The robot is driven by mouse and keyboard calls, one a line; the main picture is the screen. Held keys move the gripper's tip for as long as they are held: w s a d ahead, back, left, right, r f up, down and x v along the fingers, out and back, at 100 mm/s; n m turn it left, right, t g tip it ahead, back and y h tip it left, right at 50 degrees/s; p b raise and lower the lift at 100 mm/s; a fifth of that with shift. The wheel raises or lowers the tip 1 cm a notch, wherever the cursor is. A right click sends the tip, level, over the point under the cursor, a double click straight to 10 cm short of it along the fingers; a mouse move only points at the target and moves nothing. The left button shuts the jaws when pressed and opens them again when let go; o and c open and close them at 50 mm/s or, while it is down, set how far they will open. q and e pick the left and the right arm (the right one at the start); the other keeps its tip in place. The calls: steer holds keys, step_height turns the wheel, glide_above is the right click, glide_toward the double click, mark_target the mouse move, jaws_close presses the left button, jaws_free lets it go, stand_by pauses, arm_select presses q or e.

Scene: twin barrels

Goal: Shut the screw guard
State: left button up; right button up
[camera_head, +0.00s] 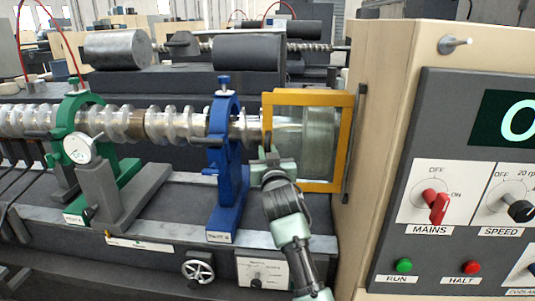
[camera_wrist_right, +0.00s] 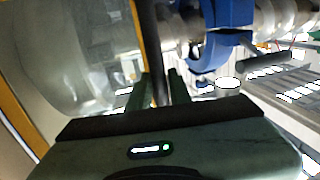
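The screw guard (camera_head: 345,140) is a clear panel in a yellow-orange frame, in front of the screw's right end, between the blue rest and the beige cabinet. In the wrist view its frame (camera_wrist_right: 143,40) and clear pane (camera_wrist_right: 70,60) fill the left. My right gripper (camera_head: 268,152) is at the guard's left edge. In the wrist view a dark upright handle bar (camera_wrist_right: 158,45) runs between my two fingers (camera_wrist_right: 162,88), which appear closed around it. Whether the guard touches its stop cannot be told. My left gripper is not in view.
The blue rest (camera_head: 225,150) stands just left of my right gripper. A green rest (camera_head: 78,125) with a dial is farther left around the metal screw (camera_head: 180,122). The control panel (camera_head: 460,200) with red MAINS switch is at right. A handwheel (camera_head: 198,267) is below.

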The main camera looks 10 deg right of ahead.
steer(key=shift+o, duration=1.2)
steer(key=shift+s, duration=0.15)
steer(key=s+b, duration=0.2)
steer(key=s, duration=0.5)
steer(key=shift+s+a, duration=0.3)
steer(key=shift+a, duration=0.15)
